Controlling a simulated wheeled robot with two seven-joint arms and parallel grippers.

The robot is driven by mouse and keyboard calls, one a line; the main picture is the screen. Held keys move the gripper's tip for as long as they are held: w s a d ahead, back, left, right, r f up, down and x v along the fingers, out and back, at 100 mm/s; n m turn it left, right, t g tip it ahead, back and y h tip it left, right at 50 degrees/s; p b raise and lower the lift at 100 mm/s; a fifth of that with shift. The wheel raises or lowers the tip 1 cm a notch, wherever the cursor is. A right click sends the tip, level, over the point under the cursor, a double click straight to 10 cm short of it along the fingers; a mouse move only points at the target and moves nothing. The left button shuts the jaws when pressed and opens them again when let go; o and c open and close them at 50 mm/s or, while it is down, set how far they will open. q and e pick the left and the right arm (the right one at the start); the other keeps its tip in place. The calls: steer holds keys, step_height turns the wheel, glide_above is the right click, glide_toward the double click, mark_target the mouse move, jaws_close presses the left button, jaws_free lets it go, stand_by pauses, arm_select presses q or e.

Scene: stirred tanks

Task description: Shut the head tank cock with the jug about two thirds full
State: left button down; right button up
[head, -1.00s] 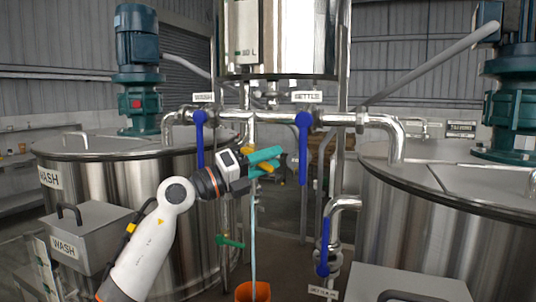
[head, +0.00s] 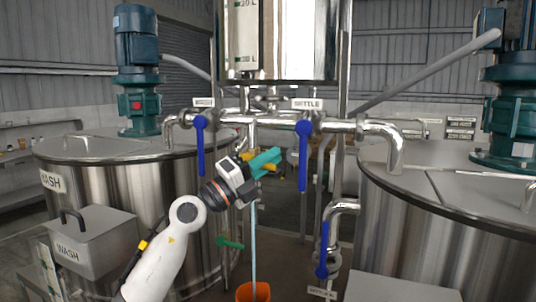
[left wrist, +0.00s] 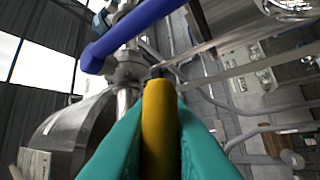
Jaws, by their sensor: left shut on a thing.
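The head tank (head: 290,45) is a shiny steel vessel at the top middle of the head view. Below it my left gripper (head: 264,162), with teal fingers, is shut on the yellow cock handle (left wrist: 159,130), which shows between the fingers in the left wrist view. A pale blue stream (head: 254,245) falls straight down below the cock into the orange jug (head: 253,291) at the bottom edge. The jug is cut off by the frame and I cannot tell its fill level. My right gripper is not in view.
Blue-handled valves hang either side, one at left (head: 200,145) and one under the SETTLE label (head: 303,155). A third blue handle (head: 322,250) is lower right. A green handle (head: 230,243) is beside the stream. Large steel tanks stand left (head: 100,150) and right (head: 440,235).

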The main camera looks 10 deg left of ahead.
arm_select(q)
steer(key=shift+r+n+t+p, duration=0.3)
steer(key=shift+n+t+p, duration=0.35)
steer(key=shift+n+t, duration=0.4)
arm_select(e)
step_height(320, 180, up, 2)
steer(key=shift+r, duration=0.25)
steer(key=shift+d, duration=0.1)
arm_select(q)
steer(key=c, duration=1.4)
jaws_free()
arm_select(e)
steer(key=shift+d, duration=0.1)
arm_select(q)
steer(key=shift+a+f, duration=0.1)
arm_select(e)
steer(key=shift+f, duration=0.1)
